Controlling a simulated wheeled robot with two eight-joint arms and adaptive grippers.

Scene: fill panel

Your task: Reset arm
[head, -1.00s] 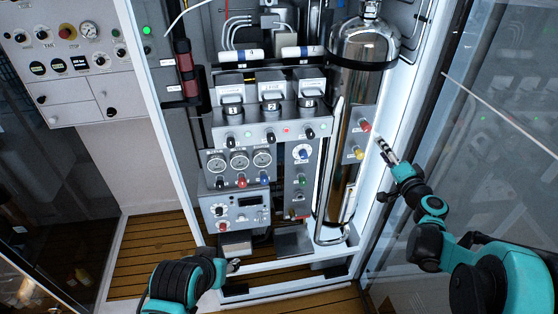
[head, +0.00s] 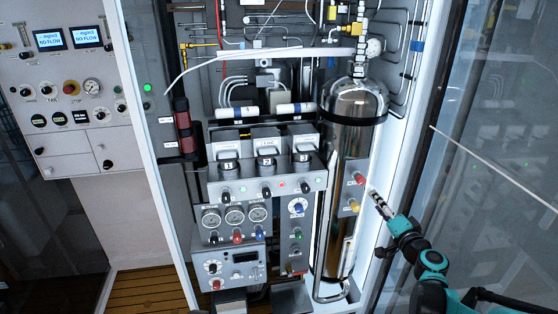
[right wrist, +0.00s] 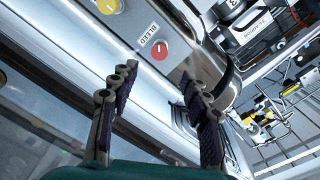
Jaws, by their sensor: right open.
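My right gripper (head: 377,203) is open and empty, just right of the panel strip beside the large chrome cylinder (head: 350,125). In the right wrist view its two fingers (right wrist: 158,78) stand apart, with a red button (right wrist: 159,50) labelled BLEED showing between and beyond the tips. That red button (head: 360,178) also shows in the head view, above a yellow button (head: 353,206). I cannot tell the exact gap between fingertips and panel. My left gripper is not in view.
The open cabinet holds gauges (head: 234,217), a three-unit block (head: 266,182) and pipes. A glass door (head: 480,120) stands close on the right of my right arm. A control panel (head: 70,95) with two displays hangs on the left.

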